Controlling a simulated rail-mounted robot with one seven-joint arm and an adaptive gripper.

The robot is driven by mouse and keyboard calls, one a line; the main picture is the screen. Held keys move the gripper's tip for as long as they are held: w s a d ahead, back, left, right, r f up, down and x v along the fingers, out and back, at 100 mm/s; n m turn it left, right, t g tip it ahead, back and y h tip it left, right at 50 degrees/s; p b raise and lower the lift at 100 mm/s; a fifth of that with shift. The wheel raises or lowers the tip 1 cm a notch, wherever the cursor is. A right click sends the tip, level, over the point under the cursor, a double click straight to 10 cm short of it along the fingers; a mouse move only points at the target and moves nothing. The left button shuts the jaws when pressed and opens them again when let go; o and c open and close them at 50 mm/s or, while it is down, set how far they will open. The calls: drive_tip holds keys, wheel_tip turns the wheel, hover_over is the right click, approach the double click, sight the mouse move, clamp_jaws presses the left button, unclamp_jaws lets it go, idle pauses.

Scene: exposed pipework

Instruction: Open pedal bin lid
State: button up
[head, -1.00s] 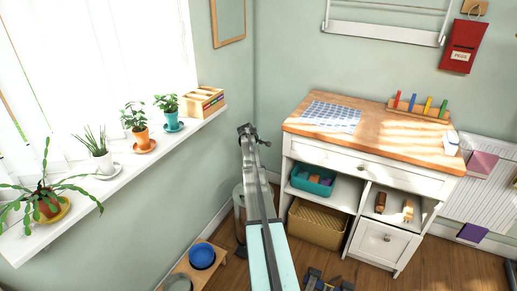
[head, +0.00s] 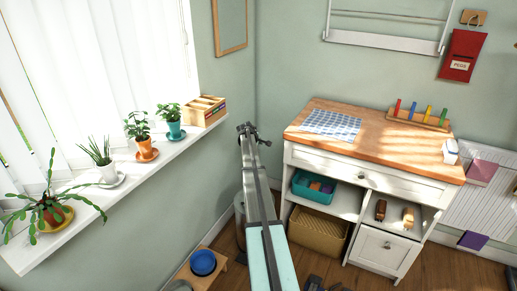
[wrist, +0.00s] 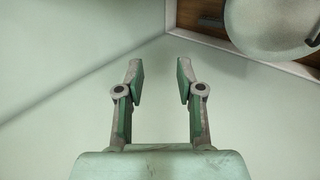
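My gripper (wrist: 161,75) is open and empty in the wrist view, with its two fingers apart. In the head view my gripper (head: 247,130) is at the far end of my raised arm, near the wall corner. A pale round top (wrist: 272,22), apparently the pedal bin's lid, is cut off at the upper right of the wrist view, beyond and right of the fingers. A dark piece shows at its right edge. In the head view the pale bin (head: 238,213) stands on the floor in the corner, mostly hidden behind my arm. I cannot make out its pedal.
A white cabinet (head: 300,155) with a wooden top stands right of my arm. A window shelf (head: 125,183) with several potted plants runs along the left wall. A wooden stand with a blue bowl (head: 203,262) is on the floor, lower left. Walls meet closely behind my gripper.

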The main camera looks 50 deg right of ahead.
wheel_tip(320, 180, up, 6)
drive_tip(key=a+p, duration=0.1)
drive_tip(key=p, duration=0.1)
drive_tip(key=shift+s+a, duration=0.2)
drive_tip(key=shift+s, duration=0.05)
idle(0.3)
idle(0.5)
drive_tip(key=v, duration=1.2)
